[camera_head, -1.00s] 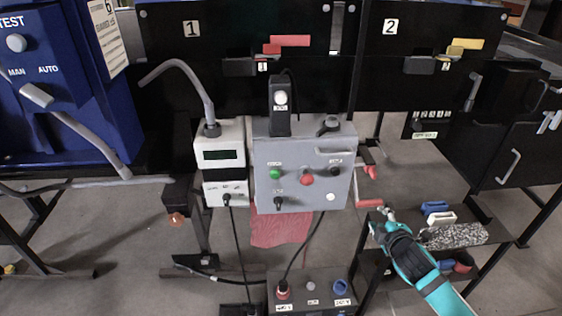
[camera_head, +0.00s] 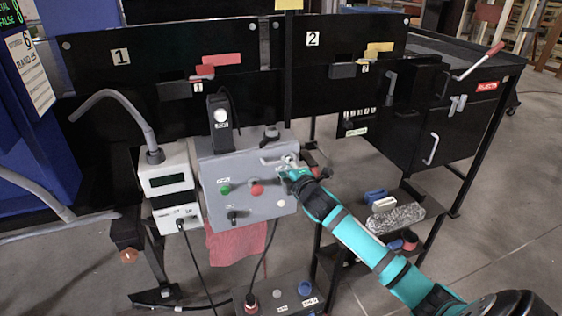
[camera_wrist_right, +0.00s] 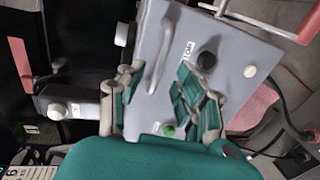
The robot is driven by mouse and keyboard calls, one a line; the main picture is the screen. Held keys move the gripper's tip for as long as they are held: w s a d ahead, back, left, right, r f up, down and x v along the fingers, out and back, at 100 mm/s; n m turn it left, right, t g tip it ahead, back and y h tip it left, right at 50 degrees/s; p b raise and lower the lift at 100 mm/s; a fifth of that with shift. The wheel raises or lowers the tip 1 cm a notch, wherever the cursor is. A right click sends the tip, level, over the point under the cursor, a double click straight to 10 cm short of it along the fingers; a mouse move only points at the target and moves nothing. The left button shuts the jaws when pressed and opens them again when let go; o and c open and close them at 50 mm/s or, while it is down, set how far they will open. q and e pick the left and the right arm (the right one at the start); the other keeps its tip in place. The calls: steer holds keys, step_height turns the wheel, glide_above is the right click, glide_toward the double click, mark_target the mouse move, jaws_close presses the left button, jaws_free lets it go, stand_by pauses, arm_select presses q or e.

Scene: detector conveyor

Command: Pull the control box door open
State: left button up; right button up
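The grey control box (camera_head: 238,204) stands in the middle of the head view, its front door shut. The door carries green, red, black and white controls and a metal bar handle (camera_wrist_right: 161,48). In the head view my right gripper (camera_head: 288,168) is at the door's upper right corner and hides part of the handle. In the right wrist view the gripper (camera_wrist_right: 156,92) has its fingers apart, with the handle's lower end in line with the gap between them. I cannot tell whether either finger touches it. My left gripper is not in view.
A white meter (camera_head: 168,184) with a bent grey tube stands left of the box. Below right, a shelf holds a speckled block (camera_head: 396,218) and small parts. Black panels stand behind.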

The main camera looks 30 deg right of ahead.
mark_target(281, 162)
steer(key=x, duration=0.5)
steer(key=shift+w, duration=0.2)
steer(key=shift+f, duration=0.1)
jaws_close()
stand_by(0.3)
